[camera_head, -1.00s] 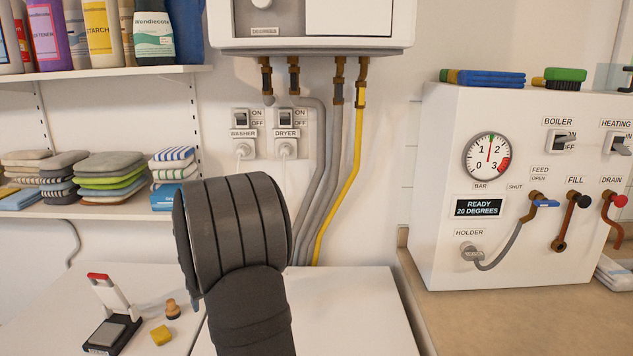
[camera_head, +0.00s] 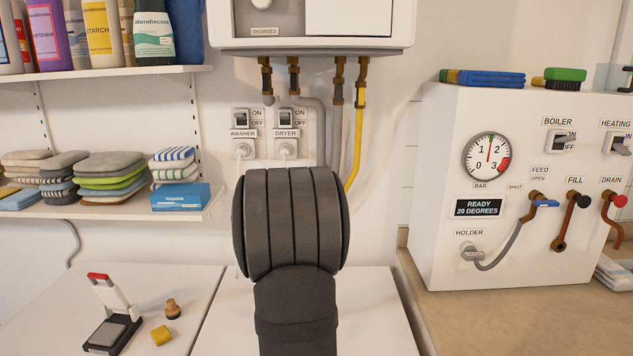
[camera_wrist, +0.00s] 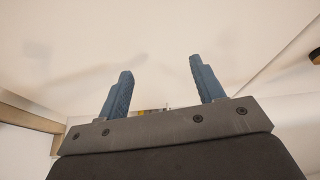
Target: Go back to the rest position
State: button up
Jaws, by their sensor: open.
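My gripper (camera_wrist: 158,82) shows in the wrist view with its two blue-grey fingers spread apart. It is open, with nothing between the fingers. Beyond the fingers is a plain pale surface. In the head view my dark arm stands upright in the middle, in front of the pipes and the wall. My gripper is hidden from the head view.
A white control panel (camera_head: 440,250) with gauge and valves stands on the right. A stamp-like device (camera_head: 112,325), a yellow block (camera_head: 161,335) and a small wooden knob (camera_head: 172,309) lie on the white top at lower left. Shelves (camera_head: 110,212) hold folded cloths and bottles.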

jog(key=s+d, duration=0.1)
jog(key=d, duration=0.1)
jog(key=d+f+m, duration=0.1)
jog(key=d, duration=0.2)
jog(key=s+d+f+m+h, duration=0.1)
jog(key=d, duration=0.2)
jog(key=shift+s, duration=0.3)
jog(key=shift+n+y, duration=0.3)
jog(key=shift+n, duration=0.4)
jog(key=a, duration=0.3)
jog(key=w+a, duration=0.1)
jog(key=a, duration=0.3)
jog(key=a+r, duration=0.1)
jog(key=a, duration=0.3)
jog(key=shift+w, duration=0.3)
jog(key=shift+m, duration=0.8)
jog(key=d, duration=0.3)
jog(key=s+d, duration=0.1)
jog(key=d, duration=0.6)
jog(key=shift+s+d+f, duration=0.15)
jog(key=shift+f, duration=0.25)
jog(key=w+a+n, duration=0.1)
jog(key=a, duration=0.2)
jog(key=a+r+n, duration=0.1)
jog(key=a, duration=0.2)
jog(key=w+a+r+n, duration=0.1)
jog(key=a, duration=0.2)
jog(key=shift+w+a+r+y, duration=0.2)
jog(key=shift+w+a+y, duration=0.05)
jog(key=shift+w+y, duration=0.1)
